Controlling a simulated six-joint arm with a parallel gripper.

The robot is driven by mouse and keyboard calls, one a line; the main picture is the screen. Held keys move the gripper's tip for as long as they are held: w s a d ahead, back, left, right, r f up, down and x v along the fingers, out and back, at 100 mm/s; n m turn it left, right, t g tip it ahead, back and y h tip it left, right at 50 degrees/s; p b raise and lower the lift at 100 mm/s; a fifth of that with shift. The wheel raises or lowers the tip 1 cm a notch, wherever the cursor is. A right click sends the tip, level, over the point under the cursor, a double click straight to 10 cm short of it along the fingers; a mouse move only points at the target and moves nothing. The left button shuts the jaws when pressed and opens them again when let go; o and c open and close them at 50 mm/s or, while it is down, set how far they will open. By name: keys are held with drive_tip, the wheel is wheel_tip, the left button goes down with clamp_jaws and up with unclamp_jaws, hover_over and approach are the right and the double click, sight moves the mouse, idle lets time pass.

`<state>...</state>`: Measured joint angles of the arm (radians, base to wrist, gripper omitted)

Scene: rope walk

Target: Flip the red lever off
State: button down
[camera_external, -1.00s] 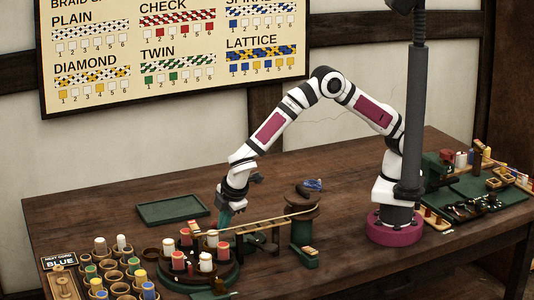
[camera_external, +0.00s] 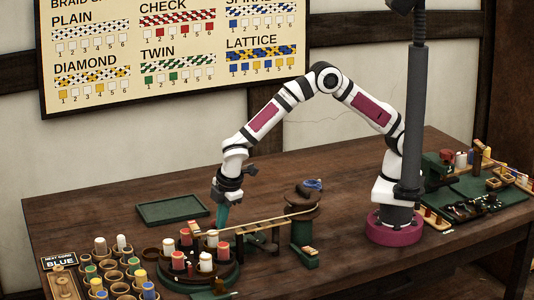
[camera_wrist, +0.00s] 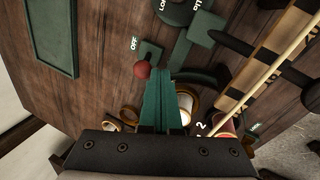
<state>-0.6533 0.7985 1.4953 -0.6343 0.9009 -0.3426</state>
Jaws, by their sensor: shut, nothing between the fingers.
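The lever's red ball knob (camera_wrist: 143,70) shows in the wrist view, by a green plate (camera_wrist: 151,50) with an "OFF" label (camera_wrist: 134,43) beyond it. My gripper (camera_wrist: 162,72) is shut and empty; its teal fingers are together. The fingertips lie just right of the red knob; I cannot tell whether they touch it. In the external view my gripper (camera_external: 221,225) points down behind the round bobbin stand, and I cannot make out the lever there. The lever's stem is mostly hidden in the wrist view.
The round green stand (camera_external: 235,277) with red and white bobbins is close in front of my gripper. A wooden rail (camera_external: 262,223) runs right to a spool post (camera_external: 303,232). A green tray (camera_external: 175,209) lies behind left. Cups of bobbins (camera_external: 120,276) fill the front left.

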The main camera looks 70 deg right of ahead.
drive_tip(key=w+d+g+y, duration=0.1)
drive_tip(key=w+d+r+g+y, duration=0.1)
drive_tip(key=shift+w+d+g+y, duration=0.2)
drive_tip(key=shift+w+g+y, duration=0.05)
drive_tip(key=shift+g+y, duration=0.15)
drive_tip(key=shift+w+d, duration=0.8)
drive_tip(key=shift+d, duration=0.05)
wheel_tip(320, 180, up, 10)
drive_tip(key=d, duration=0.1)
drive_tip(key=shift+w+d, duration=0.4)
